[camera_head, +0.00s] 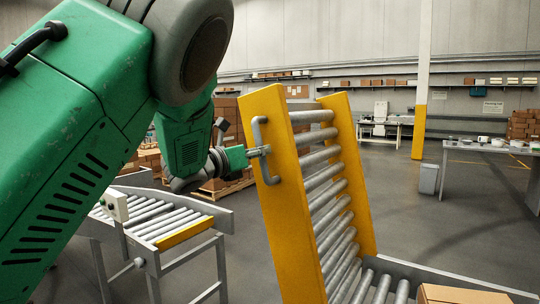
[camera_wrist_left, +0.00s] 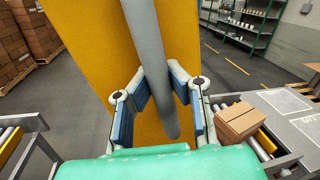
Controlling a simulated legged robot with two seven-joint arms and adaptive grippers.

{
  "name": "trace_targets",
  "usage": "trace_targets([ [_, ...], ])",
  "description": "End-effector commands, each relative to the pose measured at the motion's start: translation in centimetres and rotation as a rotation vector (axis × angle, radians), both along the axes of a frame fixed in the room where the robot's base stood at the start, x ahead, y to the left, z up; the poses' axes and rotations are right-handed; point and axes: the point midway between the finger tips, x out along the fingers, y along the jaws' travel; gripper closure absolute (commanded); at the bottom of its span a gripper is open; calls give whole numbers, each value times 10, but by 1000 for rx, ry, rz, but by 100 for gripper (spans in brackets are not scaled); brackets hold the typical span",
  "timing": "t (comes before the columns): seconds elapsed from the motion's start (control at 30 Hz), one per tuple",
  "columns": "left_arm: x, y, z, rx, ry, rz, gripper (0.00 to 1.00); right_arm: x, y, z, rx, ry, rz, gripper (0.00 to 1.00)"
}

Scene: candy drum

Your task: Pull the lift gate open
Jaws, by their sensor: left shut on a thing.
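The lift gate (camera_head: 277,190) is a yellow-sided section with grey rollers, tilted steeply upward in the head view. A grey bar handle (camera_head: 258,135) is fixed on its left yellow side. My left gripper (camera_head: 264,152) is shut on the handle's upright bar. In the left wrist view, the blue-padded fingers of the left gripper (camera_wrist_left: 158,92) are on both sides of the grey handle (camera_wrist_left: 146,40), with the yellow panel (camera_wrist_left: 85,60) behind. My right gripper is not in view.
A roller conveyor (camera_head: 160,222) stands at the lower left. Another conveyor rail (camera_head: 430,272) with a cardboard box (camera_head: 455,294) is at the lower right. A yellow-and-white post (camera_head: 421,90), a grey bin (camera_head: 428,179) and a table (camera_head: 490,153) stand farther back. Open floor lies between.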

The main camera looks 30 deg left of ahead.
Motion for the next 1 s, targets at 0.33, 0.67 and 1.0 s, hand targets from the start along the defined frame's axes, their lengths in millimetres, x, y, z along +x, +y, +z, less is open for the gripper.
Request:
trace_targets([
  [0.33, -1, -10, -9, 14, 24, 0, 100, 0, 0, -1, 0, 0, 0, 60],
  [0.67, -1, -9, -4, 12, 14, 0, 62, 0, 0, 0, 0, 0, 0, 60],
  [1.0, -4, -7, -1, 12, 9, 3, 62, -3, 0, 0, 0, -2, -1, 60],
])
